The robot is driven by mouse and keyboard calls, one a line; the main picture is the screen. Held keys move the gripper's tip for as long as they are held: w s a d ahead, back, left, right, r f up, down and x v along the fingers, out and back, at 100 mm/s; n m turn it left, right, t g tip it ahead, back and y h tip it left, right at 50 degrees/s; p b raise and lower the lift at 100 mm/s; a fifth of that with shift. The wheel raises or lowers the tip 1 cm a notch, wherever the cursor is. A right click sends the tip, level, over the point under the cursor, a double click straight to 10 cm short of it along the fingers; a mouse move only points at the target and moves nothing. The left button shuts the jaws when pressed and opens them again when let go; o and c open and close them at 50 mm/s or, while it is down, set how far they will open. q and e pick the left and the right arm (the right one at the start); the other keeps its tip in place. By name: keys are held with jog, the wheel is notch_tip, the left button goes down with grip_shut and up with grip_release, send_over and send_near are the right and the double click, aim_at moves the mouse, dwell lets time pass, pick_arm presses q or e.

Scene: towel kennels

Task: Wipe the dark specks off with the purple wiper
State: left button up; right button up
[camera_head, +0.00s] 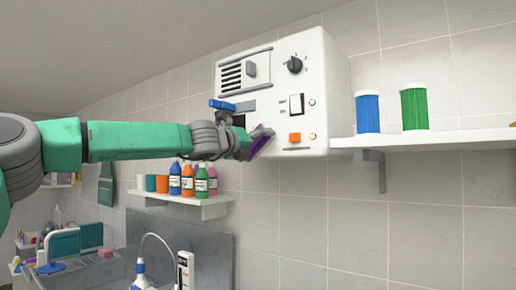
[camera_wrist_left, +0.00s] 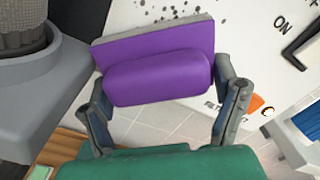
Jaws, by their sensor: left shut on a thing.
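The purple wiper (camera_wrist_left: 158,76) has a grey pad along its far edge. My left gripper (camera_wrist_left: 160,92) is shut on it, one finger at each end. In the head view, the wiper (camera_head: 262,143) shows at the tip of my left gripper (camera_head: 250,142), in front of the lower left part of a white wall box (camera_head: 335,110). Dark specks (camera_wrist_left: 165,12) lie on the white panel just beyond the pad in the left wrist view. I cannot tell whether the pad touches the panel. The specks are hidden or too small in the head view. My right gripper is not in view.
The box front carries a black knob (camera_head: 295,65), a switch (camera_head: 296,104) and an orange button (camera_head: 295,137). A shelf (camera_head: 440,140) at right holds a blue jar (camera_head: 367,112) and a green jar (camera_head: 414,107). Bottles (camera_head: 188,180) stand on a lower shelf beneath my left arm.

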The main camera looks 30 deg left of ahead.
aim_at(259, 125)
pick_arm(q)
jog(key=shift+r+p, duration=0.3)
jog(key=shift+p, duration=0.3)
jog(key=shift+a+r+p, duration=0.1)
jog(key=shift+r+p, duration=1)
jog(key=shift+r, duration=0.1)
notch_tip(259, 125, up, 3)
jog(key=p, duration=0.2)
jog(key=shift+p, duration=0.3)
notch_tip(259, 125, down, 7)
jog(key=b, duration=0.6)
jog(key=shift+r, duration=0.7)
notch_tip(259, 125, up, 2)
jog(key=p, duration=0.2)
jog(key=shift+r+p, duration=0.2)
jog(key=shift+p, duration=0.1)
jog(key=shift+r+p, duration=1.4)
jog(key=shift+r, duration=0.15)
notch_tip(259, 125, down, 7)
jog(key=b, duration=0.6)
jog(key=shift+r+b, duration=0.2)
jog(key=shift+b, duration=0.15)
jog(key=shift+r, duration=0.1)
